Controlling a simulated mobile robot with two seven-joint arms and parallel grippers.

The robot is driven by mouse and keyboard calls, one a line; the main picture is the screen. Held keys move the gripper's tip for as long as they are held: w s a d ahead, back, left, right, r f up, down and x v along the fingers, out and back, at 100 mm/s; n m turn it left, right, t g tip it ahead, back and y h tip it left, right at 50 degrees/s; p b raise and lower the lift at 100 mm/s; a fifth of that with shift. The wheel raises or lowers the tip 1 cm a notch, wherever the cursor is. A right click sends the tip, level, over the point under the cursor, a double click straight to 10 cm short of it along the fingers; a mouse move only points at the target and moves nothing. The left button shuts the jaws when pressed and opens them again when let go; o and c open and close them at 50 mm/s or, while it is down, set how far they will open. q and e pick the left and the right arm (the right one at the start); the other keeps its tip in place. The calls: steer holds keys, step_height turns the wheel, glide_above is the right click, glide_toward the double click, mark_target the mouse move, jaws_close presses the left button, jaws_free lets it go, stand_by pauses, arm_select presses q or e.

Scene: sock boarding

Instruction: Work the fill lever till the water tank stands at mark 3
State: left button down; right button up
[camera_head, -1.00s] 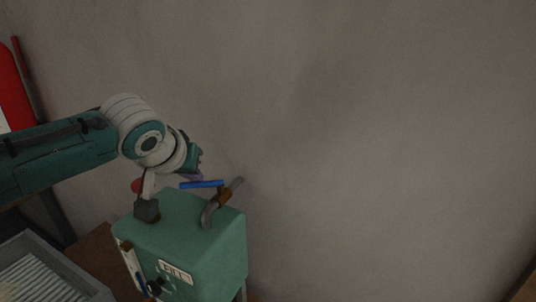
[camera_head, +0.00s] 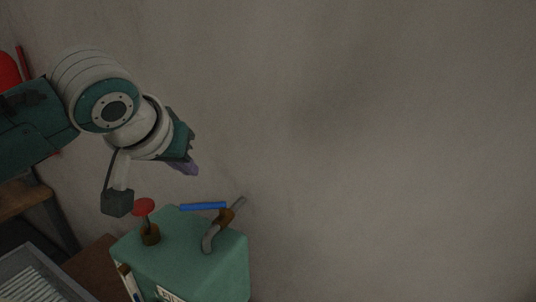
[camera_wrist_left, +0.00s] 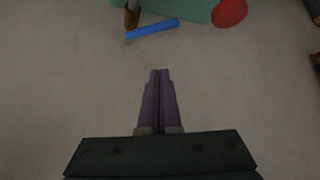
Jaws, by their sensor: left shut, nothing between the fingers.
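The green water tank (camera_head: 180,248) stands at the lower middle of the head view. A blue lever (camera_head: 203,206) lies about level at the tank's far edge, beside a pipe with a brown fitting (camera_head: 225,217). A red round knob (camera_head: 143,207) stands on a brown base on the tank top. A pale gauge strip (camera_head: 129,281) on the tank's front is cut by the frame, and its level cannot be read. My left gripper (camera_head: 188,168) is shut and empty, above and behind the tank, apart from the lever. In the wrist view its fingertips (camera_wrist_left: 160,72) point toward the blue lever (camera_wrist_left: 152,29).
A grey ribbed tray (camera_head: 40,280) lies at the lower left, next to a brown surface (camera_head: 90,265). A plain grey wall (camera_head: 400,150) fills the back and right. A red object (camera_head: 8,70) is at the far left edge.

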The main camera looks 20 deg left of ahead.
arm_select(q)
steer(key=s+r+m+g+h, duration=0.2)
steer(key=s+m+h, duration=0.2)
steer(key=s+m, duration=0.8)
steer(key=w+f, duration=0.2)
steer(key=w+d+f+m, duration=0.1)
steer(key=w+f, duration=0.2)
steer(key=w+f+m+p, duration=0.1)
steer(key=w+f, duration=0.1)
steer(key=f, duration=0.1)
steer(key=shift+w+d+f, duration=0.15)
steer(key=shift+w+d, duration=0.1)
steer(key=shift+w+a+t, duration=0.3)
steer(key=shift+w+a, duration=0.4)
steer(key=shift+w, duration=0.3)
steer(key=shift+w+a+f+p, duration=0.3)
steer(key=shift+w+a, duration=0.1)
steer(key=shift+w, duration=0.25)
